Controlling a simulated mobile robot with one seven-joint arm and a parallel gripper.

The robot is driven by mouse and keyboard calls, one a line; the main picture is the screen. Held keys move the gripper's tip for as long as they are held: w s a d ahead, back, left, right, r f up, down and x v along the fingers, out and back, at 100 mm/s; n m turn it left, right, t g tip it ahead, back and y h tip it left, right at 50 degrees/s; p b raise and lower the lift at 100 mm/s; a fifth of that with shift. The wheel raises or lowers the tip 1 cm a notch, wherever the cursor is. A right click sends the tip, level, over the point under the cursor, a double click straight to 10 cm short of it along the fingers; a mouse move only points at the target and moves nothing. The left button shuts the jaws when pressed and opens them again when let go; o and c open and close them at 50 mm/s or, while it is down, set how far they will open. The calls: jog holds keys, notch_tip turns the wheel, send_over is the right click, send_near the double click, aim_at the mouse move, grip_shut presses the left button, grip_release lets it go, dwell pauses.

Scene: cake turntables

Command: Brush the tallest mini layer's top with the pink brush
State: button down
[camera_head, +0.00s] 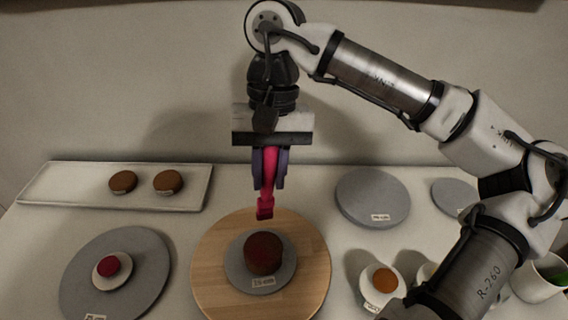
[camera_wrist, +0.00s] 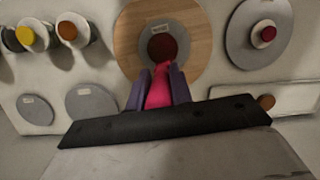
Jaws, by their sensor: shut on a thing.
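My gripper (camera_head: 269,182) is shut on the pink brush (camera_head: 265,206), which hangs bristles down. In the wrist view the brush (camera_wrist: 159,88) sits between the purple fingers. A dark reddish-brown mini layer (camera_head: 263,254) stands on a grey labelled disc (camera_head: 288,266) on the round wooden board (camera_head: 212,262). It looks taller than the two brown mini layers (camera_head: 123,181) (camera_head: 168,182) on the white tray (camera_head: 60,187). The brush tip is above and behind its top, apparently apart from it. The same layer shows in the wrist view (camera_wrist: 162,46), beyond the brush tip.
A grey turntable (camera_head: 140,255) at left bears a small white dish (camera_head: 100,279) with red contents. Cups, one with orange contents (camera_head: 385,280), stand front right. Grey discs (camera_head: 373,198) (camera_head: 453,196) lie at the back right. My arm covers part of the right side.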

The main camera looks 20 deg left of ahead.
aim_at(270, 199)
jog(key=shift+f+b, duration=1.85)
jog(key=shift+f, duration=1.2)
jog(key=c, duration=1.8)
grip_release()
jog(key=shift+c, duration=0.2)
grip_shut()
jog(key=shift+f+b, duration=0.35)
jog(key=shift+f, duration=0.05)
